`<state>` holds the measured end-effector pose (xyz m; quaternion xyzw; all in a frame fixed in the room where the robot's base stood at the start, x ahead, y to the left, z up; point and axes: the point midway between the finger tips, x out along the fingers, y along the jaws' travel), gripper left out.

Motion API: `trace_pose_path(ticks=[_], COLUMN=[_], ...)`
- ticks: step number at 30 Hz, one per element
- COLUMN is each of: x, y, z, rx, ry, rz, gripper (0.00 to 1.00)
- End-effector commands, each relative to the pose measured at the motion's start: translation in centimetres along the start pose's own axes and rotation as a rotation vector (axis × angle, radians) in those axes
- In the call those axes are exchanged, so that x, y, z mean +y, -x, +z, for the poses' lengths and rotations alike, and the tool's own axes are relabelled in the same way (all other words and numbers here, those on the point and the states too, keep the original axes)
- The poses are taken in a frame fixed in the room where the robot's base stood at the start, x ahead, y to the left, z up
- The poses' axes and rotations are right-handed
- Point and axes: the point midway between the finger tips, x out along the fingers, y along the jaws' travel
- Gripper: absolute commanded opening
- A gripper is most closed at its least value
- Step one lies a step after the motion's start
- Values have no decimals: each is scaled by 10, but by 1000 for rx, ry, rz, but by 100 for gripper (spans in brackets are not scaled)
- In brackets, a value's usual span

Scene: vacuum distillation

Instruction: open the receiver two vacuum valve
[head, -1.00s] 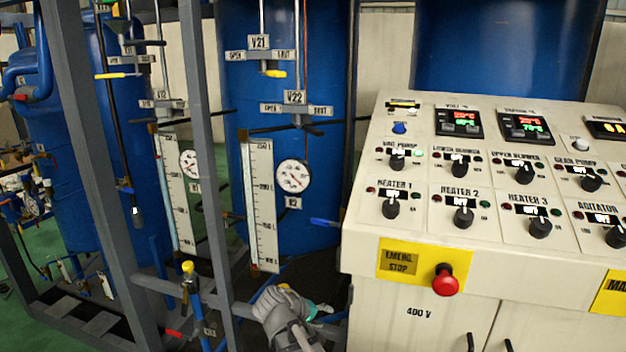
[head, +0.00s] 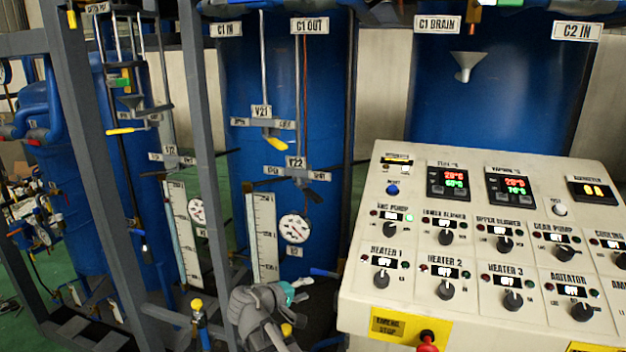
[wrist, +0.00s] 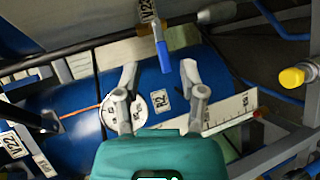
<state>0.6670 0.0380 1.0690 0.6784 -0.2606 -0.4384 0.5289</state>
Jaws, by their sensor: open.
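The front receiver (head: 335,110) is a blue tank. On it are the V21 valve with a yellow handle (head: 277,143) and, below, the V22 valve with a dark handle (head: 303,182), each between OPEN and SHUT plates. No readable label names the vacuum valve. The V22 tag (wrist: 15,143) lies at the left of the wrist view. A blue handle (wrist: 164,57) under a V23 tag (wrist: 147,10) hangs ahead of the fingers. My gripper (wrist: 160,75) is open and empty, with the gauge behind its left finger. In the head view my gripper (head: 303,286) is low, below the gauge.
A round gauge (head: 295,228) and a level scale (head: 262,238) stand above my gripper. Grey frame posts (head: 203,150) rise left of it. The control panel (head: 365,308) closes off the right. A yellow-capped valve (wrist: 291,78) is at right in the wrist view.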

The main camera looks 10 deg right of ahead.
Motion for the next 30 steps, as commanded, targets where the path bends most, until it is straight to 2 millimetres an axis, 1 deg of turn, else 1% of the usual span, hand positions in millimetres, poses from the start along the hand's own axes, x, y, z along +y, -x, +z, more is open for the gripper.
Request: trace_pose_path(ticks=[1, 8, 18, 21, 24, 27, 30], x=[20, 71, 144, 163, 178, 186, 191], y=[9, 36, 78, 90, 99, 105, 108], z=[-5, -21, -45, -52, -56, -60, -62], rx=[9, 44, 98, 112, 124, 132, 136], ry=[5, 27, 58, 66, 72, 76, 79], rz=[17, 101, 225, 259, 287, 306, 317], gripper=[53, 53, 53, 53, 53, 53, 53])
